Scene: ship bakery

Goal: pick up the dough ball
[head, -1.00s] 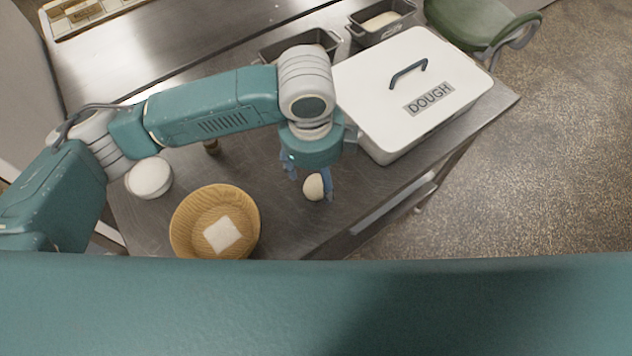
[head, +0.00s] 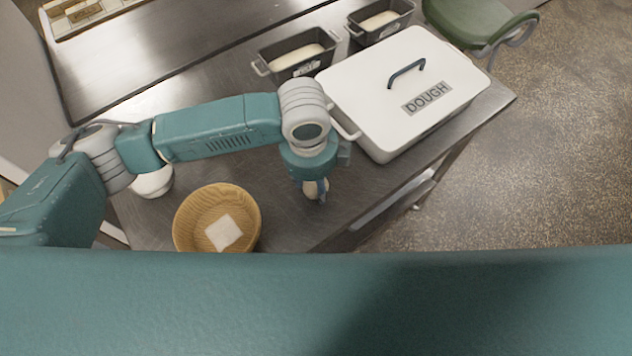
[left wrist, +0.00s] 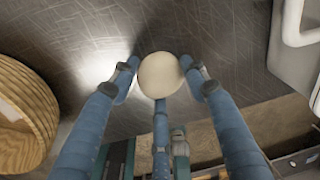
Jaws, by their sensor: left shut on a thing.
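The dough ball (left wrist: 160,75) is round and cream-coloured. In the left wrist view it sits between the blue fingers of my left gripper (left wrist: 160,80), which is shut on it. In the head view the dough ball (head: 311,188) is mostly hidden by the gripper (head: 315,192), near the front edge of the metal table. I cannot tell whether the ball is touching the table. My right gripper is not in view.
A wooden bowl (head: 186,236) with a white square inside stands to the left of the gripper. A white lidded DOUGH box (head: 446,72) stands to the right. Two dark loaf tins (head: 291,70) are behind, and a white round container (head: 153,182) is at left.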

